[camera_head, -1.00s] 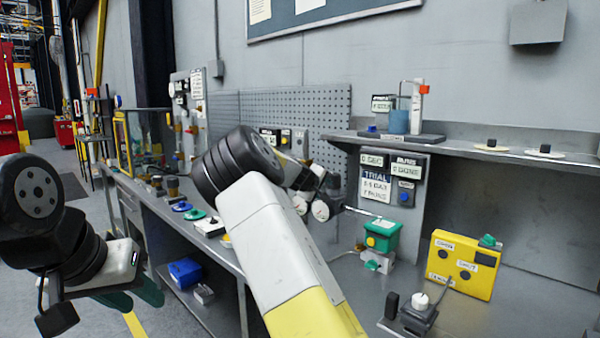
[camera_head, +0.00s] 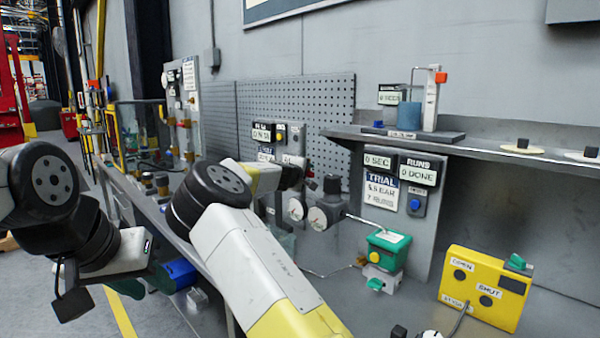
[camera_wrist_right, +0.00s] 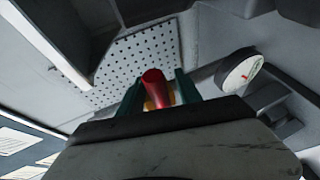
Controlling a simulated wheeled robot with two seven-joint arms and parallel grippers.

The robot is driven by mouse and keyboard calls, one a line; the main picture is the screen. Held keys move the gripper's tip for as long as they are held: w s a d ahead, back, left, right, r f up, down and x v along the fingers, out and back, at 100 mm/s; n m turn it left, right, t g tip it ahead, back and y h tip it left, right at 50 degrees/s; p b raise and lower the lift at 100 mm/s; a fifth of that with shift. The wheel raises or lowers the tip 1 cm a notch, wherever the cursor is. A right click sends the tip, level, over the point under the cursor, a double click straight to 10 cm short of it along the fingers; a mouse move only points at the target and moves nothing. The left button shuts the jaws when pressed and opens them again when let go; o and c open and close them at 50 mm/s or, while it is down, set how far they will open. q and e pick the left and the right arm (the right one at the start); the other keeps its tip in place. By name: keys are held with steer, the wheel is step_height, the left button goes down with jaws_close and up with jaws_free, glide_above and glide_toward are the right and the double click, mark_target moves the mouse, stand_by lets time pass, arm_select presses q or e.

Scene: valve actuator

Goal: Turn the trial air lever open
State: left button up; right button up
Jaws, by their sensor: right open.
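In the right wrist view a red lever-like handle (camera_wrist_right: 154,86) stands between the two green fingers of my right gripper (camera_wrist_right: 158,92), with a yellow part behind it. These fingers are apart, one on each side of the handle; I cannot tell if either touches it. In the head view my right arm hides this gripper and the handle. My left gripper (camera_head: 142,284) hangs at the lower left, fingers apart and empty, away from the handle.
Round gauges (camera_head: 318,218) sit close right of my right arm; one also shows in the right wrist view (camera_wrist_right: 238,72). A green-topped box (camera_head: 387,250) and a yellow OPEN/SHUT box (camera_head: 486,288) are on the bench. A pegboard (camera_head: 300,105) stands behind.

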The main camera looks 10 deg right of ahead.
steer(key=shift+w+d, duration=0.1)
steer(key=shift+w, duration=0.1)
jaws_close()
steer(key=shift+f, duration=0.1)
stand_by(1.2)
